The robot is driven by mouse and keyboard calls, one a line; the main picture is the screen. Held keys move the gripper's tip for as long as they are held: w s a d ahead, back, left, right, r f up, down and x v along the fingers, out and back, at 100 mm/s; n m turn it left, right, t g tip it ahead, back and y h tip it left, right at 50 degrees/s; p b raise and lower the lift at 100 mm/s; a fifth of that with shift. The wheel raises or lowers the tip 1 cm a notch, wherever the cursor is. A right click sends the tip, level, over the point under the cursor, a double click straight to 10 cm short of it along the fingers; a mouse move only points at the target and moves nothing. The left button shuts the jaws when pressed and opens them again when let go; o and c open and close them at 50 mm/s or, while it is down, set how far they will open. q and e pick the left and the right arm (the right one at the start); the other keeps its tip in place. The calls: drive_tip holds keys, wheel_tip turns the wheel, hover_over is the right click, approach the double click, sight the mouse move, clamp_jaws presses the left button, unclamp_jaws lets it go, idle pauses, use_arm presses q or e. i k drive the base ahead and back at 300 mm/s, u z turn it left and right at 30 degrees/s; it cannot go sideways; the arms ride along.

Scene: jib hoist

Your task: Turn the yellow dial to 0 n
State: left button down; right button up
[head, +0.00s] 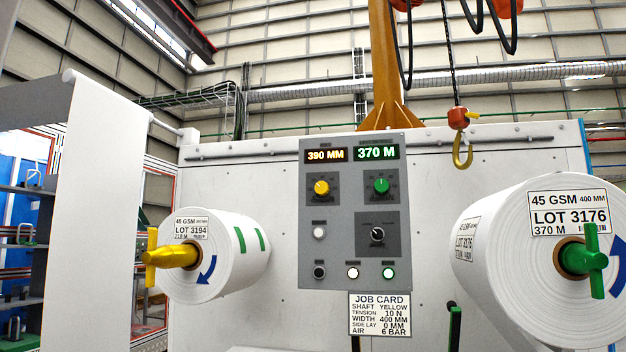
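The yellow dial (321,187) is a round knob on a dark square plate at the upper left of the grey control panel (345,270). Its pointer seems to tip toward the upper left; the scale marks are too small to read. An amber display (326,156) above it reads 390 MM. A green dial (381,185) sits to its right under a green display (376,152) reading 370 M. The job card (380,314) below lists shaft yellow and tension 10 N. Neither of my grippers shows in the head view.
A white roll on a yellow shaft (172,256) juts out left of the panel. A larger roll on a green shaft (583,259) juts out at right. A hoist hook (462,150) hangs above, right of the panel. The space before the panel looks clear.

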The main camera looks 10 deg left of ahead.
sight(322, 188)
drive_tip(key=z, duration=0.3)
drive_tip(key=k, duration=0.4)
drive_tip(key=u, duration=1.65)
drive_tip(key=i, duration=1.8)
drive_tip(key=z, duration=0.95)
